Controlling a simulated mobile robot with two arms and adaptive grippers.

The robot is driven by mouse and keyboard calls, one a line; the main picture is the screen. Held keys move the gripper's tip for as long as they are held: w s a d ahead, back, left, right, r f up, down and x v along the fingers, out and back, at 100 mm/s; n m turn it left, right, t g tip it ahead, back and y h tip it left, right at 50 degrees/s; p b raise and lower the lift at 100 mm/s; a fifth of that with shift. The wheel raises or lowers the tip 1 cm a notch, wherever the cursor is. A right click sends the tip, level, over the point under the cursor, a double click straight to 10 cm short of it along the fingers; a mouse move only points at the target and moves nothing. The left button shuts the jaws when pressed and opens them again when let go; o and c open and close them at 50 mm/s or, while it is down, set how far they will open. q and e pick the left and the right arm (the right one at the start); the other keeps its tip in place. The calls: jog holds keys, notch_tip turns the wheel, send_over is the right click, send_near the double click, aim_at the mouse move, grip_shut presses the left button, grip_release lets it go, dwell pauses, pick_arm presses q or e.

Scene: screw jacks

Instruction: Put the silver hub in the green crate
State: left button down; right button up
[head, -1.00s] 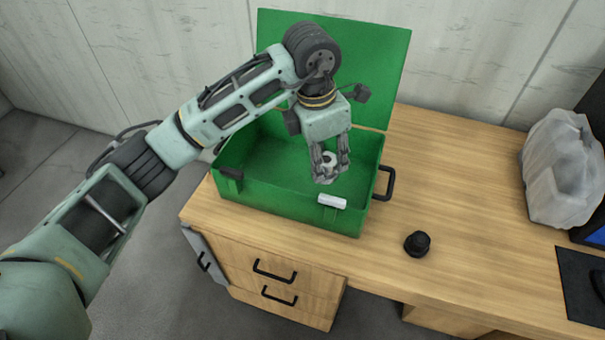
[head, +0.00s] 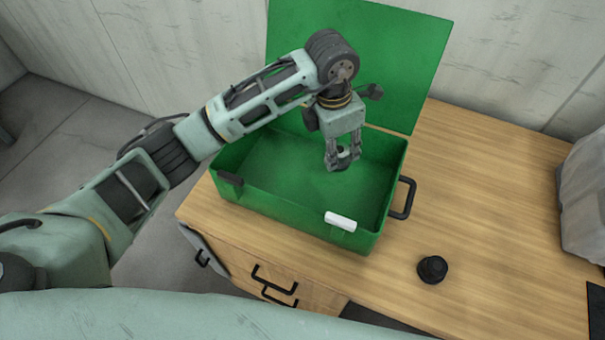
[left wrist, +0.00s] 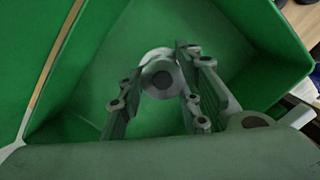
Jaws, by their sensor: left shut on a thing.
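The silver hub (head: 346,153) is between the fingers of my left gripper (head: 343,164), which is shut on it. In the left wrist view the hub (left wrist: 161,75) shows as a pale ring with a dark centre, held between the two fingers (left wrist: 158,98). The green crate (head: 290,215) stands on the wooden desk with its lid (head: 400,60) open at the back. The gripper points down over the crate's opening, and the crate's floor shows below the hub. My right gripper is not in view.
A black knob-like part (head: 432,269) stands on the desk (head: 480,200) to the right. A pale translucent container (head: 583,200) is at the right edge.

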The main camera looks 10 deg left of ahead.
pick_arm(q)
jog(key=s+a+f+p, duration=0.1)
jog(key=a+f, duration=0.1)
jog(key=a, duration=0.1)
jog(key=a+f, duration=0.1)
jog(key=a, duration=0.2)
jog(key=s+a+f+p, duration=0.1)
jog(key=a+f, duration=0.1)
jog(key=a, duration=0.1)
jog(key=shift+s+a+f+p, duration=0.25)
jog(key=shift+s+f+p, duration=0.05)
jog(key=shift+s+p, duration=0.05)
notch_tip(320, 180, down, 4)
jog(key=shift+f+p, duration=0.1)
jog(key=shift+p, duration=0.45)
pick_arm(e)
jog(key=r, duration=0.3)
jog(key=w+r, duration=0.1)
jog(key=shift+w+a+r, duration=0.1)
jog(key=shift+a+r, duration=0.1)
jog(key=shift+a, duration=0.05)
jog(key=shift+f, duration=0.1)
